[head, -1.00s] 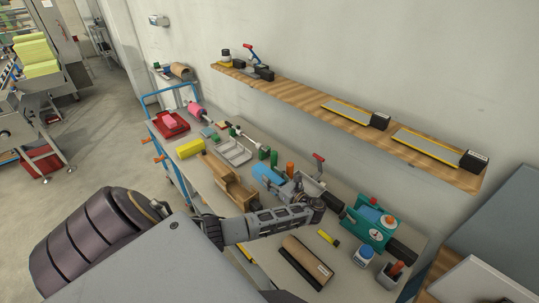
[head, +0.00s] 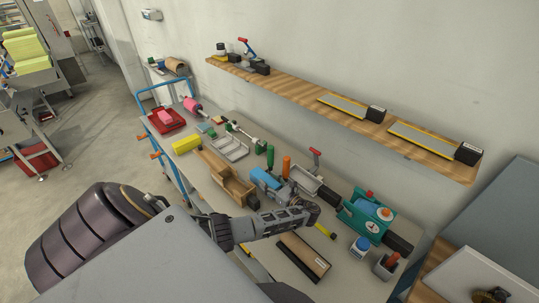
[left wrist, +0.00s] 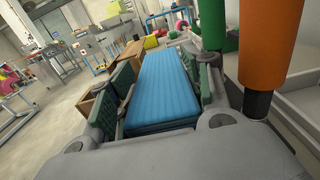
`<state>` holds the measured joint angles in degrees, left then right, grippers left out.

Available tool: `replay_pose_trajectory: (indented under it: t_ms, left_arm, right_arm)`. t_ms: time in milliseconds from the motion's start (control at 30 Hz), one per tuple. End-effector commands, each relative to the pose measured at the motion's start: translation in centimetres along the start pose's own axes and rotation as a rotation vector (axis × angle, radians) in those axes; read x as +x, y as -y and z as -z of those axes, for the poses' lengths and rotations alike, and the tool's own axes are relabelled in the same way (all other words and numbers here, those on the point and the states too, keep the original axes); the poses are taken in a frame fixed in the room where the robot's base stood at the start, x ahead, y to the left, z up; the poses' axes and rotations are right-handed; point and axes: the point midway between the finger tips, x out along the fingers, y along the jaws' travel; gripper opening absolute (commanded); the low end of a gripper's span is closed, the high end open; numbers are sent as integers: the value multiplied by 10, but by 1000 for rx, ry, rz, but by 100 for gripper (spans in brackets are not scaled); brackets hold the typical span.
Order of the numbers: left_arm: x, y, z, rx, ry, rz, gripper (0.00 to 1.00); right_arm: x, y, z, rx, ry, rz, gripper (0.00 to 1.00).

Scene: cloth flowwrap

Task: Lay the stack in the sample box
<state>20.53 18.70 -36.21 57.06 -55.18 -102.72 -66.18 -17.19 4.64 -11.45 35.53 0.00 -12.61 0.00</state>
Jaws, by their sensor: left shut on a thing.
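The blue stack (head: 265,179) is a folded, layered block. In the left wrist view the stack (left wrist: 166,88) lies between the two green-padded fingers of my left gripper (left wrist: 160,110). In the head view my left gripper (head: 280,190) is shut on it over the middle of the bench, partly hidden by my own wrist. An open brown box (head: 238,188) stands just left of the stack; I cannot tell whether it is the sample box. Whether the stack touches the bench is unclear. My right gripper is not in view.
An orange-handled tool (head: 286,166) and green bottle (head: 270,156) stand close behind the stack. A grey divided tray (head: 231,149), yellow block (head: 186,145) and red tray (head: 157,125) lie farther left. A teal device (head: 368,215) and brown roll (head: 304,257) are to the right and front.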

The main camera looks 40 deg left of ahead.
Motion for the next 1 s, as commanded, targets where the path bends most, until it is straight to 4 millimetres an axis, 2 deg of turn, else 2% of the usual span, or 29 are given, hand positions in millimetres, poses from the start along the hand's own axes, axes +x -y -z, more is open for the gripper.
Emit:
replay_pose_trajectory:
  t_ms: [467,1000]
  left_arm:
    - [0,0,4,2,1,0,25]
    - [0,0,33,2,1,1,25]
  right_arm:
    - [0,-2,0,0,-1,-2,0]
    - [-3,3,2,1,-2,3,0]
